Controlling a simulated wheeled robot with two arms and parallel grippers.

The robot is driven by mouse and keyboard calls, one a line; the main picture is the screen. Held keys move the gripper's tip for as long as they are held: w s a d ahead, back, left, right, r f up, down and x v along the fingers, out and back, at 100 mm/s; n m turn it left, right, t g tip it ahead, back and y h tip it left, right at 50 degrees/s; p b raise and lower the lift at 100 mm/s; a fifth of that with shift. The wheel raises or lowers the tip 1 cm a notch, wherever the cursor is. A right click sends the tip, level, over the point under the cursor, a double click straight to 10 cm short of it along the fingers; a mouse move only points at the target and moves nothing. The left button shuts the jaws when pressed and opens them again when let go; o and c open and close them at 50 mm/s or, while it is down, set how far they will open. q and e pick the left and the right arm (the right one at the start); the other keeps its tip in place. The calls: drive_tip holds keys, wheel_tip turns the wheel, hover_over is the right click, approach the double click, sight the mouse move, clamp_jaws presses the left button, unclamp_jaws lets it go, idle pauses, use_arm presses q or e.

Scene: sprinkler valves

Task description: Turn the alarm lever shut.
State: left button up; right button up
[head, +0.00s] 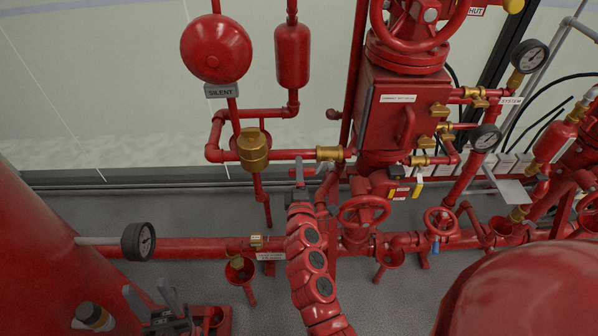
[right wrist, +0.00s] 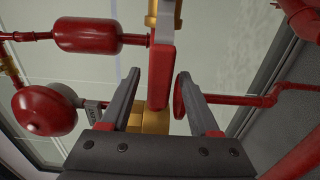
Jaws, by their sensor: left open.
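The alarm lever is a flat red handle (right wrist: 161,75) on a brass valve (right wrist: 166,12) in the right wrist view. In the head view this brass valve (head: 329,154) sits on the horizontal red pipe, and the lever is small beside my gripper. My right gripper (head: 299,172) is just below the pipe at the lever. In the right wrist view its two dark fingers (right wrist: 158,75) stand apart on either side of the lever's end, with a gap showing; contact cannot be told. My left gripper (head: 152,298) is open and empty at the lower left, away from the lever.
A red alarm bell (head: 215,49) with a SILENT tag and a red cylinder (head: 292,55) are above the pipe. A large brass fitting (head: 253,149) is left of the valve. A red valve box (head: 397,110) and handwheels (head: 364,211) crowd the right.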

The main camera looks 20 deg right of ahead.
clamp_jaws()
idle(1.3)
